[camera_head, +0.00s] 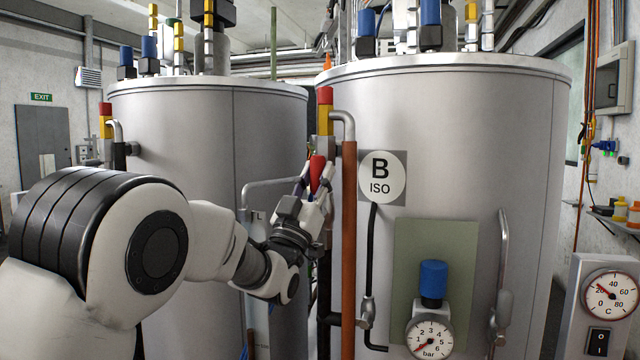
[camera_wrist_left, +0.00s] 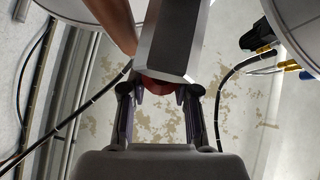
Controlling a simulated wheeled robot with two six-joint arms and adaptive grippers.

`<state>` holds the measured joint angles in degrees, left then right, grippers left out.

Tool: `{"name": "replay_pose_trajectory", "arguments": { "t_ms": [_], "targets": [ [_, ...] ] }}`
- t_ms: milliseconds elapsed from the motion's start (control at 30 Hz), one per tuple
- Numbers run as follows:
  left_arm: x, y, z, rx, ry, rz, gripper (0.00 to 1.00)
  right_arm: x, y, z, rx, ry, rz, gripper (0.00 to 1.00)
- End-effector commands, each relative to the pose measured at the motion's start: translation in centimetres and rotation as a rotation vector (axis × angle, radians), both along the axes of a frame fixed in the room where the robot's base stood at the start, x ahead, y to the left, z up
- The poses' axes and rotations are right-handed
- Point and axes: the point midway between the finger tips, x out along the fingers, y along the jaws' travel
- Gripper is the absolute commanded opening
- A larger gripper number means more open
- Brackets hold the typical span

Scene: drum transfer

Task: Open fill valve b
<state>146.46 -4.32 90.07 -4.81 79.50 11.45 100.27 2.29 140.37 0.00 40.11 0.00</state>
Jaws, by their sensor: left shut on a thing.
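The tank marked B (camera_head: 460,150) stands at the right, with a round "B ISO" sign (camera_head: 380,177) on its wall. A red valve handle (camera_head: 317,168), which I take for fill valve b, is at this tank's left side, close to a copper-brown pipe (camera_head: 349,250). My left gripper (camera_head: 318,184) is shut on the red handle, its fingers on either side of it. In the left wrist view, a bit of red (camera_wrist_left: 158,86) shows between the fingertips of the left gripper (camera_wrist_left: 160,92), mostly hidden by a grey block (camera_wrist_left: 172,40). My right gripper is out of view.
A second tank (camera_head: 210,140) stands at the left behind my left arm. A red-and-yellow fitting (camera_head: 325,110) sits above the handle. A pressure gauge (camera_head: 430,335) with a blue cap is low on tank B. A temperature panel (camera_head: 605,300) stands at the right.

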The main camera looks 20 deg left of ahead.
Motion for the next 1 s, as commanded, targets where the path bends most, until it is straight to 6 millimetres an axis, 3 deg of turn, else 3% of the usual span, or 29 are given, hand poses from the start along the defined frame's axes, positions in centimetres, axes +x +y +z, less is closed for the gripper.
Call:
{"name": "replay_pose_trajectory", "arguments": {
  "t_ms": [367,400,467,800,1000],
  "targets": [
    [-0.1,0.2,0.4,-0.012,-0.006,0.001,0.0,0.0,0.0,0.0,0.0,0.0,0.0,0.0],
    [-0.1,0.2,0.4,-0.012,-0.006,0.001,0.37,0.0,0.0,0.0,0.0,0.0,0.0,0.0],
    [-0.1,0.2,0.4,-0.011,-0.006,0.001,0.56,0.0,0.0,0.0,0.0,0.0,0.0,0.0],
    [-0.2,0.2,-0.1,-0.008,-0.002,0.001,0.56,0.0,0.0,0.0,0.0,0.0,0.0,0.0],
    [-2.5,0.7,-2.6,-0.009,0.003,0.001,0.56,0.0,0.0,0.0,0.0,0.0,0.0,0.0]
  ]
}}
